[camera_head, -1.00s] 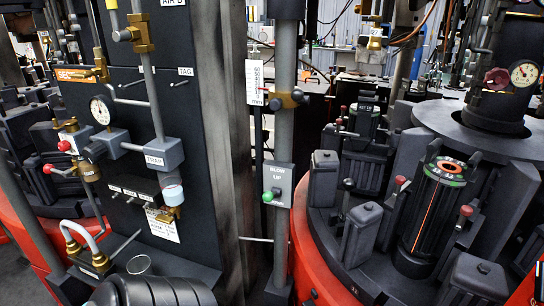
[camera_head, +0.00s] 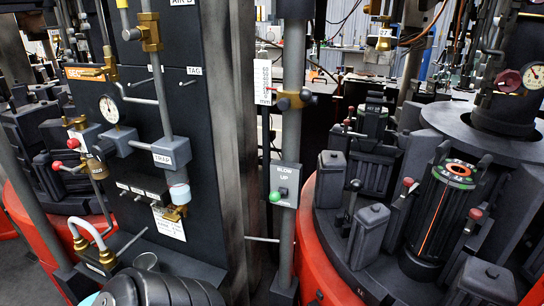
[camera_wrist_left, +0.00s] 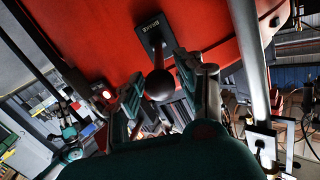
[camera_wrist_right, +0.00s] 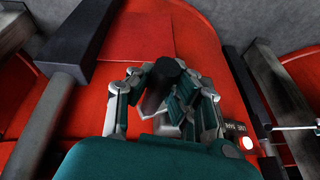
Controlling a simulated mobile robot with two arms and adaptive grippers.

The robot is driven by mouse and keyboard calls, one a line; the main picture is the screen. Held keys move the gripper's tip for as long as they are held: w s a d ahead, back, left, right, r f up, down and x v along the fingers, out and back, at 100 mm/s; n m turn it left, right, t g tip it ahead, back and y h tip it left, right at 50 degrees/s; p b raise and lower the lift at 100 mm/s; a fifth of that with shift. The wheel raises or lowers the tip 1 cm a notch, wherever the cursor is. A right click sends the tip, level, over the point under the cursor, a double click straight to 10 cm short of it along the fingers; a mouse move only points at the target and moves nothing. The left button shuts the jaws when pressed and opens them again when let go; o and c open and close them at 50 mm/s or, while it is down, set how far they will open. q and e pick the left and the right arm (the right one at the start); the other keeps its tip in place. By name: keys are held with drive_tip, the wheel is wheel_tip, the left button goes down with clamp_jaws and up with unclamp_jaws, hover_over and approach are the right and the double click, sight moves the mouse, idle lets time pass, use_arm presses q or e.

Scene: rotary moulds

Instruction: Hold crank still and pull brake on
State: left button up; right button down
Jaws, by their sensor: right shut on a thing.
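The brake lever has a round black knob (camera_wrist_left: 160,85) and rises from a dark plate labelled BRAKE (camera_wrist_left: 155,34) on a red curved housing. My left gripper (camera_wrist_left: 166,106) is open, with its fingers apart on both sides of the knob. I cannot tell whether either finger touches it. In the right wrist view, my right gripper (camera_wrist_right: 168,98) is shut on the dark crank handle (camera_wrist_right: 168,68) in front of a red surface. The fingers hide much of the handle. Neither gripper shows in the head view.
A round red-based machine (camera_head: 330,270) with dark moulds stands at the right in the head view. A dark panel (camera_head: 215,215) with pipes and a gauge stands at the left. A grey post (camera_head: 291,130) carries a green button (camera_head: 275,197). A lit lamp (camera_wrist_right: 248,143) is right of my right gripper.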

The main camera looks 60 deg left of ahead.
use_arm(q)
drive_tip(key=s, duration=0.6)
drive_tip(key=shift+s+a+r, duration=0.35)
drive_tip(key=shift+a, duration=0.1)
use_arm(e)
drive_tip(key=shift+w+d, duration=0.2)
drive_tip(key=shift+r, duration=0.1)
drive_tip(key=c, duration=1.4)
unclamp_jaws()
use_arm(q)
drive_tip(key=shift+d, duration=0.1)
use_arm(e)
drive_tip(key=shift+o, duration=1)
drive_tip(key=shift+s, duration=0.1)
drive_tip(key=shift+a, duration=0.1)
drive_tip(key=v, duration=1.2)
